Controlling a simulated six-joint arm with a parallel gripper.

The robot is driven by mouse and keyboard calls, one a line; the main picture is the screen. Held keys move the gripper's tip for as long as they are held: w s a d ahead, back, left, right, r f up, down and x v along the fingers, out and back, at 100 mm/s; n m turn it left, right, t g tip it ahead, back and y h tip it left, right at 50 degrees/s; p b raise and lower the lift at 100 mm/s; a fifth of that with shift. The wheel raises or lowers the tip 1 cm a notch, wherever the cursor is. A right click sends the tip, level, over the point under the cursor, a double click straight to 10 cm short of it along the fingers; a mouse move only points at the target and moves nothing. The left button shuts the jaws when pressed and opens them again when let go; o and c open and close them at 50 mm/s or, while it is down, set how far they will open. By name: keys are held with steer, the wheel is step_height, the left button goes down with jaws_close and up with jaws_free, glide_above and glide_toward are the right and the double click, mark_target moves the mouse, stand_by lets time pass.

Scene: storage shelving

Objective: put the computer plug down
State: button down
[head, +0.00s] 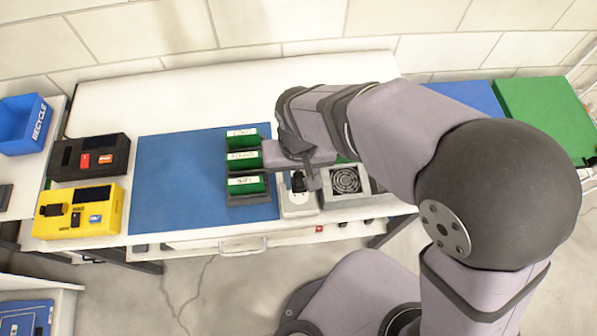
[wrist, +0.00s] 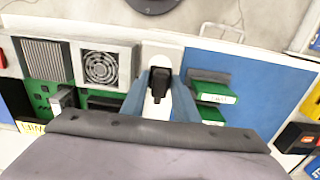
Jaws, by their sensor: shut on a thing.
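The black computer plug (head: 298,182) is between the fingers of my gripper (head: 305,180), which is shut on it. In the wrist view the plug (wrist: 160,83) sits in the middle, between the two bluish-grey fingers of the gripper (wrist: 160,95). A white socket block (head: 298,206) lies directly under the plug at the table's front edge; it also shows in the wrist view (wrist: 163,54). I cannot tell whether the plug touches the block or is seated in it. My gripper and arm hide part of the area behind.
A rack with green labelled slots (head: 247,200) stands just left of the block, on a blue mat (head: 180,185). A grey unit with a fan (head: 346,181) is close on the right. Yellow (head: 80,210) and black (head: 90,157) boxes stand left. The blue mat's left part is clear.

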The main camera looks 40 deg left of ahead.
steer(key=shift+a, duration=0.15)
steer(key=w+a+b, duration=0.1)
steer(key=w+a, duration=1.4)
steer(key=a, duration=0.1)
steer(key=shift+w+r+b, duration=0.15)
steer(key=shift+r+b, duration=0.25)
steer(key=shift+f+p, duration=0.8)
steer(key=shift+f, duration=4.05)
steer(key=shift+a+f, duration=0.1)
steer(key=shift+f, duration=0.05)
steer(key=shift+f+b, duration=0.35)
steer(key=shift+f, duration=0.05)
